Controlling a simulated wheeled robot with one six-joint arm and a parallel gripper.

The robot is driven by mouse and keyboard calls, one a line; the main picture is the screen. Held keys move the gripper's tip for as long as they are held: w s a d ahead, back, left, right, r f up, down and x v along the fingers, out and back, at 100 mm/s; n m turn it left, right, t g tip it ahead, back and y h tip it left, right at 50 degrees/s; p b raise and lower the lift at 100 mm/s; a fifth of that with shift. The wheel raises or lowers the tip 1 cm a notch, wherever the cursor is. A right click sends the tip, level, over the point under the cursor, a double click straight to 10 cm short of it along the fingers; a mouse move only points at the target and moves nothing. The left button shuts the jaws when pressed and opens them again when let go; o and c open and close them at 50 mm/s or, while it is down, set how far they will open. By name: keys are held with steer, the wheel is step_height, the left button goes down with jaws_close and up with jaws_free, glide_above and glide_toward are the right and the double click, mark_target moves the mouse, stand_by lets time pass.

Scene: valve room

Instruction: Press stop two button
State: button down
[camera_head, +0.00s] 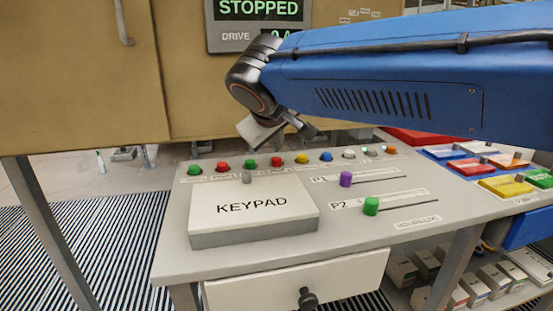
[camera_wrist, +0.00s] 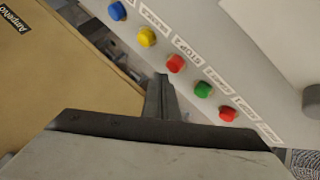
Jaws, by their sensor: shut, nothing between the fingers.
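The stop two button is a red cap (camera_head: 277,160) in the row along the back of the grey desk, between a green and a yellow button. In the wrist view the red button (camera_wrist: 176,64) has a label beside it that reads as STOP 2. My gripper (camera_head: 309,131) is above the back of the row in the head view, and its fingers look closed. In the wrist view my shut fingertips (camera_wrist: 161,79) appear just beside the red button, with a small gap in the picture. Whether they touch it cannot be told.
A yellow button (camera_head: 302,158) and a green button (camera_head: 250,163) flank it closely. A raised KEYPAD box (camera_head: 252,206) sits in front. Purple (camera_head: 346,179) and green (camera_head: 371,206) slider knobs stand right of it. A tan cabinet (camera_head: 80,75) rises behind the desk.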

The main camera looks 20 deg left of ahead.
steer(key=shift+r, duration=2.5)
steer(key=shift+s, duration=0.1)
